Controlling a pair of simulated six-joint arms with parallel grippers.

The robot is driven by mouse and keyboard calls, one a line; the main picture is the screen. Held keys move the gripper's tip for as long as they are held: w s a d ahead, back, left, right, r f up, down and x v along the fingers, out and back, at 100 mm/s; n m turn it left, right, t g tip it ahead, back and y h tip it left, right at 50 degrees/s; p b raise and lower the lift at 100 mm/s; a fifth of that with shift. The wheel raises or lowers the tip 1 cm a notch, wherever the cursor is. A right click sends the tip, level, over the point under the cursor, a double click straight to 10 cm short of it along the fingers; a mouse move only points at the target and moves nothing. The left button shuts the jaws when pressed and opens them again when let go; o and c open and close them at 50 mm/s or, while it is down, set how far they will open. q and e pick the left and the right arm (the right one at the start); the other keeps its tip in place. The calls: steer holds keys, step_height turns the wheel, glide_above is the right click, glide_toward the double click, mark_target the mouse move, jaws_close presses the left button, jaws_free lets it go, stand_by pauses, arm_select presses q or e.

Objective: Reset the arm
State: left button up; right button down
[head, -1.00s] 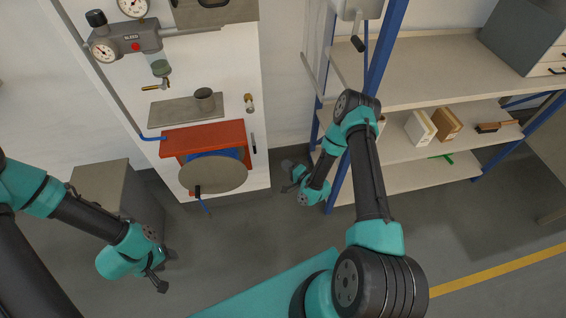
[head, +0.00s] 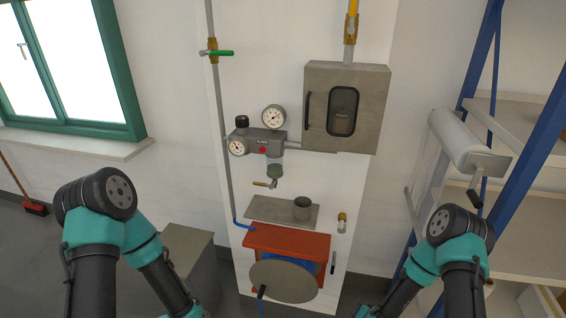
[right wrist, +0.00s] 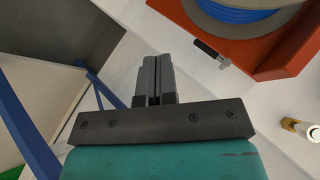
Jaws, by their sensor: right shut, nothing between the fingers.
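My right gripper (right wrist: 157,82) is shut and empty; its two dark fingers lie together in the right wrist view. In that view it points toward the wall panel, apart from the red hose reel box (right wrist: 290,55). In the head view my right arm (head: 445,250) bends up at the lower right, and its gripper end is low at the bottom edge. My left arm (head: 100,230) bends up at the lower left.
The white panel carries a regulator with gauges (head: 262,140), a grey cabinet (head: 375,110), a small shelf (head: 265,210) with a cup (head: 302,208), and the red reel box (head: 305,243). A grey box (head: 195,260) stands beside my left forearm. A blue-framed rack (head: 520,180) stands at right.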

steer(key=s+a+r+n+g, duration=0.1)
steer(key=s+r+n+g, duration=0.1)
steer(key=s, duration=0.6)
steer(key=s+a+r+n+g, duration=0.2)
steer(key=s+r+n+g, duration=0.1)
steer(key=s+r+g, duration=0.2)
steer(key=s+g, duration=0.1)
steer(key=s, duration=0.1)
steer(key=shift+s+a+h, duration=0.3)
steer(key=shift+s+h, duration=0.1)
steer(key=shift+r, duration=0.1)
